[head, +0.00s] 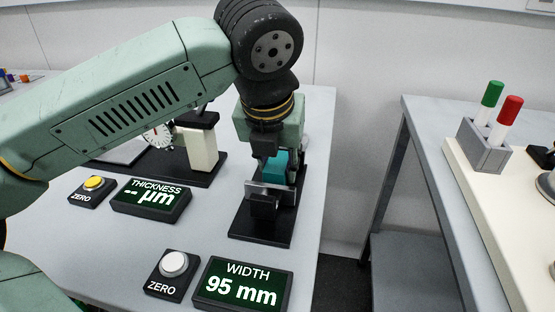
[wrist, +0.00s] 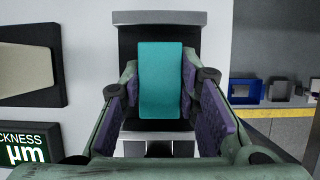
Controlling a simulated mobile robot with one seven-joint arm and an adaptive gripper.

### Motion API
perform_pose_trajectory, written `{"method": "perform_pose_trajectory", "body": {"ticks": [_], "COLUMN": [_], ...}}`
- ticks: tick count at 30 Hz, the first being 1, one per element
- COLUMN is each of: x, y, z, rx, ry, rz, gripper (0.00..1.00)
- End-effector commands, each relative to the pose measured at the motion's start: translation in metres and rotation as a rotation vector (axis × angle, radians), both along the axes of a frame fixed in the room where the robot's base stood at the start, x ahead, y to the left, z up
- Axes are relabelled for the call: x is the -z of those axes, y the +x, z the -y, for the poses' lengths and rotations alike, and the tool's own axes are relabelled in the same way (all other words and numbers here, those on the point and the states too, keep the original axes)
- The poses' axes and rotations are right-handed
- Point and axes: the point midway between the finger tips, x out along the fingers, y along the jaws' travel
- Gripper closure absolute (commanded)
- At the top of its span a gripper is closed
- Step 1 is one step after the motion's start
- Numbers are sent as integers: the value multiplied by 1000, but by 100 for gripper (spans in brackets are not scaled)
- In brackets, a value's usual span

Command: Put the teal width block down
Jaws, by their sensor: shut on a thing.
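The teal width block (head: 274,168) is between the fingers of my gripper (head: 276,158), over the black width gauge (head: 258,228). In the wrist view the teal block (wrist: 160,92) stands out as a long teal face, with a purple-padded finger of my gripper (wrist: 160,76) on each side. The gripper is shut on it. The gauge's grey metal jaw (head: 268,190) is just in front of the block in the head view. I cannot tell whether the block touches the gauge. The width display (head: 243,284) reads 95 mm.
A thickness gauge with a dial (head: 158,135) stands to the left, with its display (head: 151,200) showing dashes. A yellow button (head: 94,183) and a white button (head: 173,263) are on the table. A second table (head: 455,170) at right holds a grey pen holder (head: 482,148).

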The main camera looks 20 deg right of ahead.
Motion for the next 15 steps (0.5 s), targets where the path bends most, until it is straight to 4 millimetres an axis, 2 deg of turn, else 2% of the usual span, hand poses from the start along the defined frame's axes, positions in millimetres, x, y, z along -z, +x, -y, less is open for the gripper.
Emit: {"method": "perform_pose_trajectory", "body": {"ticks": [2,3,11,15], "x": [4,3,2,2], "y": [0,0,0,0], "z": [0,0,0,0], "rx": [0,0,0,0], "ry": [0,0,0,0], "rz": [0,0,0,0], "gripper": [100,69,51,50]}}
